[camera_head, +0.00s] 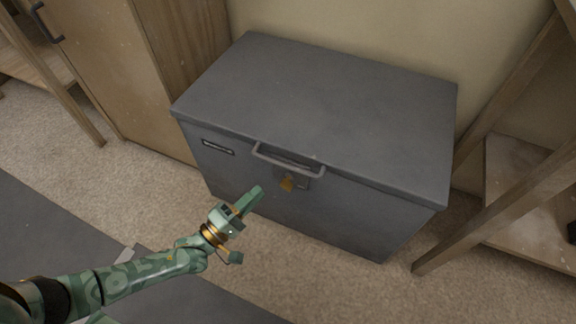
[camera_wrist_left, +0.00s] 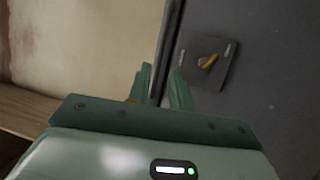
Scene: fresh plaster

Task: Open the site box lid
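The grey site box stands against the wall with its flat lid (camera_head: 320,100) shut. A grey bar handle (camera_head: 285,160) runs along the lid's front edge. Below it is a latch plate with a yellow-orange latch (camera_head: 287,184), which also shows in the left wrist view (camera_wrist_left: 208,62). My left gripper (camera_head: 252,198) is in front of the box, below and left of the handle in the head view. In the left wrist view its two fingers (camera_wrist_left: 161,88) are apart, with a dark edge or bar showing between them; I cannot tell whether they touch it. My right gripper is in neither view.
A wooden cabinet (camera_head: 110,70) stands left of the box. A wooden rack (camera_head: 520,170) stands close on the right. The beige wall (camera_head: 370,30) is right behind.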

